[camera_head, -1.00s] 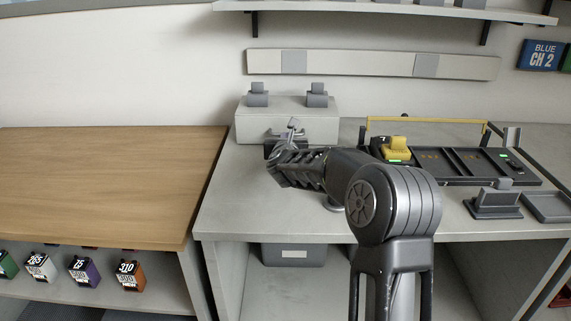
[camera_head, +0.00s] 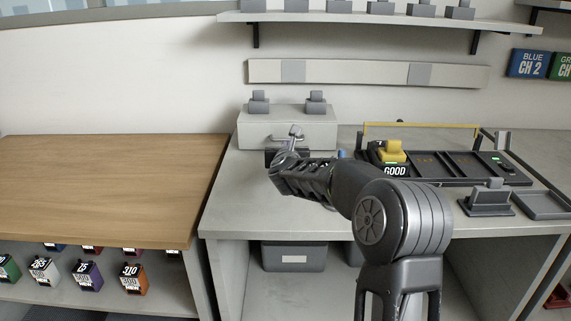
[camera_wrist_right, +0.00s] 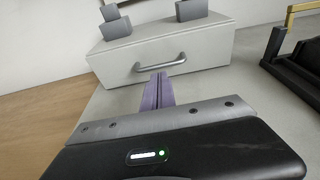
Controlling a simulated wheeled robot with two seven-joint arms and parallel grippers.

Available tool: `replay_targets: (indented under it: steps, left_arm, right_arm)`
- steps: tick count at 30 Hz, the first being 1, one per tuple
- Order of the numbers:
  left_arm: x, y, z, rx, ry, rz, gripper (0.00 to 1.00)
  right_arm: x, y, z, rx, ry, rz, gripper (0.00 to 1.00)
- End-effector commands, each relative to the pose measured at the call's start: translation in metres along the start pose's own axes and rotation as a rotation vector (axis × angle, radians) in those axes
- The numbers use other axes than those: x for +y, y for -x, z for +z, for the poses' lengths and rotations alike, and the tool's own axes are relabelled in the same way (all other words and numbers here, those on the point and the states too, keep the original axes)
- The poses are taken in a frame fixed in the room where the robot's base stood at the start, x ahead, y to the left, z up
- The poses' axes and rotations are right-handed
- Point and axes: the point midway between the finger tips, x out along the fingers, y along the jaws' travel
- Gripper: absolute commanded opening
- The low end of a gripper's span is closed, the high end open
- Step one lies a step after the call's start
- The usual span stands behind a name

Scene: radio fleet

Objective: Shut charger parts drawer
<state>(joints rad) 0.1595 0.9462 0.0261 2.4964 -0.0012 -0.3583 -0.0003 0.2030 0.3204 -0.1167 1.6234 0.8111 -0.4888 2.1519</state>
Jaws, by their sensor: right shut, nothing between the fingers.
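The parts drawer is a pale grey box-like unit (camera_head: 318,131) on the back left of the grey counter, with two small grey holders on top. In the right wrist view its front (camera_wrist_right: 208,55) fills the upper middle, with a metal bar handle (camera_wrist_right: 160,66) across it. I see no clear gap around the front, but cannot tell if it is fully closed. My right gripper (camera_head: 291,138) is shut and empty in front of the drawer. Its fingers (camera_wrist_right: 158,90) point at the front just below the handle; contact is unclear. My left gripper is out of view.
A black tray rack (camera_head: 455,166) with a yellow device (camera_head: 392,152) stands to the right on the counter. A wooden-topped bench (camera_head: 110,185) is to the left, with small coloured boxes below. A shelf (camera_head: 390,22) runs above. The counter's front left is clear.

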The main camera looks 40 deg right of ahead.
Motion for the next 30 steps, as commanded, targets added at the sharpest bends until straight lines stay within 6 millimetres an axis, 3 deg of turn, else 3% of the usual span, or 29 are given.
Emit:
replay_targets:
  steps: [9, 15, 30]
  left_arm:
    - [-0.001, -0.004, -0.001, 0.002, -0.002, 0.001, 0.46]
    - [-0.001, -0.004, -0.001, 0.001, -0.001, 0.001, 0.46]
    - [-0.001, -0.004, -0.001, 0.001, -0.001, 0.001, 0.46]
  right_arm:
    - [0.002, 0.059, 0.002, -0.002, -0.003, 0.004, 0.0]
    - [0.002, 0.087, 0.001, -0.002, -0.003, 0.004, 0.0]
    - [0.002, 0.094, 0.0, 0.0, -0.002, 0.003, 0.0]
